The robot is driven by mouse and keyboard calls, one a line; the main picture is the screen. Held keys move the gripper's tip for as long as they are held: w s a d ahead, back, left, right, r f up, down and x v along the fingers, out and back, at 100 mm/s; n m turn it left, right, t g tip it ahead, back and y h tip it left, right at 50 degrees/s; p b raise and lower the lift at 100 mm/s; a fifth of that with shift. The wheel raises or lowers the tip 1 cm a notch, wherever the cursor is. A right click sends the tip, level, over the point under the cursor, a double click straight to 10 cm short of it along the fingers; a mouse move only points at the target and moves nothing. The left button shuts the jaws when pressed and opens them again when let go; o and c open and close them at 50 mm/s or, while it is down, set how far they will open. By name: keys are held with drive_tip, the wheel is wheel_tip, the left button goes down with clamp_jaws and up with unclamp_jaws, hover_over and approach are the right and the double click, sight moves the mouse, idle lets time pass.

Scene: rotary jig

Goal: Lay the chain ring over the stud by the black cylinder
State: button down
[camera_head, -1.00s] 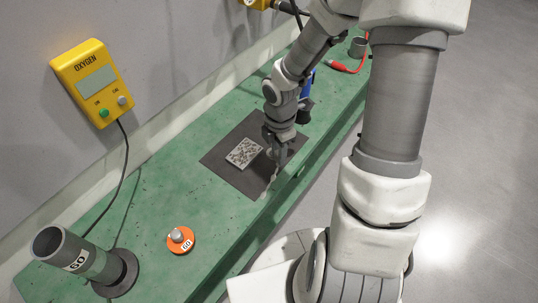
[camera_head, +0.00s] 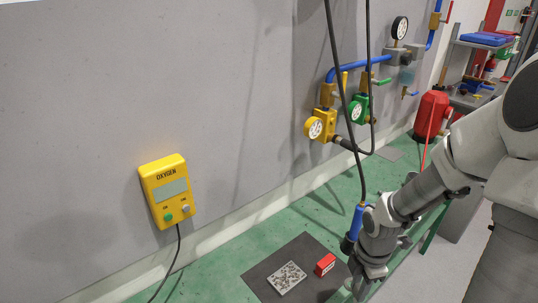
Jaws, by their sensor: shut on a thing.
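My gripper (camera_head: 358,287) is low at the bottom edge of the head view, over the front side of the dark mat. Its fingers are partly cut off by the frame edge. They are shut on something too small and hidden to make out. I cannot pick out a chain ring. No stud or black cylinder can be made out in the current view.
The dark mat (camera_head: 258,284) on the green bench (camera_head: 216,266) bears a speckled plate (camera_head: 287,278) and a red block (camera_head: 325,264) close left of my gripper. A blue-and-black hanging tool (camera_head: 355,222) is beside my wrist. A yellow OXYGEN box (camera_head: 166,191) and gauges (camera_head: 314,128) are on the wall.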

drive_tip(key=w+a+m, duration=0.9)
drive_tip(key=w+m, duration=0.1)
drive_tip(key=m, duration=0.9)
drive_tip(key=shift+w+a+r, duration=0.2)
drive_tip(key=shift+w+r, duration=0.1)
drive_tip(key=shift+r, duration=0.05)
